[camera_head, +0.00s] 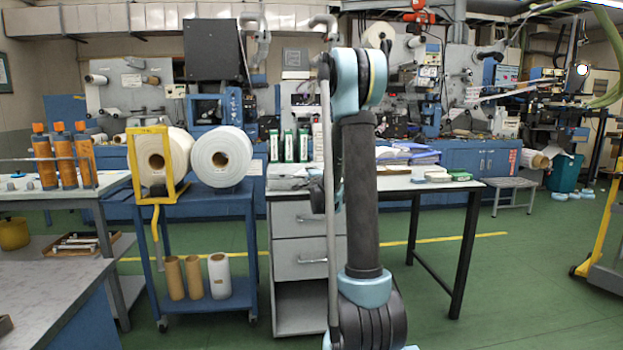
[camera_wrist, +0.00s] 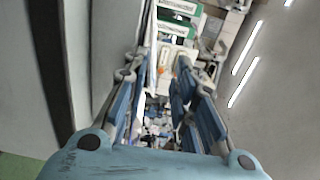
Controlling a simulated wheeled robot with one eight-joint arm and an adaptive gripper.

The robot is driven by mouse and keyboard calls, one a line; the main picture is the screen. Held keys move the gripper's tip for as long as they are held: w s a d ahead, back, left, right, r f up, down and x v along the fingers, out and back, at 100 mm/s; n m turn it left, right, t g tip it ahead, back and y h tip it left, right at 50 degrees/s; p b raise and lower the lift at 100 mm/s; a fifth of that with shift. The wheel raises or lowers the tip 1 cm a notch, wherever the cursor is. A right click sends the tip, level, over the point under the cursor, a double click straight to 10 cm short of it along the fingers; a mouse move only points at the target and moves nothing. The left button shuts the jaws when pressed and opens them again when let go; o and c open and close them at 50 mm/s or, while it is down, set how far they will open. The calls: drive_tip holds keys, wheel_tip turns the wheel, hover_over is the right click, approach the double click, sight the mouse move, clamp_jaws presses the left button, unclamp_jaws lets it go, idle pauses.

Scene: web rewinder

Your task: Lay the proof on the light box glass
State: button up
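My gripper (camera_wrist: 160,74) shows in the wrist view with its two blue-padded fingers apart and a clear gap between them. A thin pale strip runs beside the left finger; I cannot tell what it is. I cannot pick out the proof or the light box for certain. Papers and a blue stack (camera_head: 424,157) lie on the worktable (camera_head: 398,183) behind my arm, partly hidden by it.
A blue cart (camera_head: 205,207) with two large white rolls (camera_head: 221,157) stands left of a grey drawer cabinet (camera_head: 299,258). A bench (camera_head: 62,267) fills the near left. A low grey stool (camera_head: 513,184) stands right of the worktable.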

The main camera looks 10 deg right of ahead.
drive_tip(key=s+r, duration=0.1)
drive_tip(key=s, duration=1.1)
drive_tip(key=s+a+n+g+y, duration=0.2)
drive_tip(key=s+a+n+y, duration=0.3)
drive_tip(key=s+a+n, duration=0.25)
drive_tip(key=s+f+n+g, duration=0.4)
drive_tip(key=s+f, duration=0.2)
drive_tip(key=s, duration=0.5)
drive_tip(key=s+f+n+g+h, duration=0.1)
drive_tip(key=s+f+n+g, duration=0.4)
drive_tip(key=s, duration=0.7)
drive_tip(key=shift+s+f+g, duration=0.2)
drive_tip(key=shift+f+g, duration=0.1)
drive_tip(key=shift+f, duration=0.4)
drive_tip(key=s+d+f+g+h, duration=0.1)
drive_tip(key=s+d+f, duration=0.1)
drive_tip(key=s, duration=0.2)
drive_tip(key=s+d+f+n+g+h, duration=0.1)
drive_tip(key=s+d+f, duration=0.1)
drive_tip(key=s, duration=0.3)
drive_tip(key=s+d+f+g+h, duration=0.2)
drive_tip(key=s+d, duration=0.2)
drive_tip(key=shift+s+n, duration=0.25)
drive_tip(key=shift+n, duration=0.1)
drive_tip(key=c, duration=0.3)
drive_tip(key=shift+s+d, duration=0.2)
drive_tip(key=shift+d, duration=0.05)
clamp_jaws()
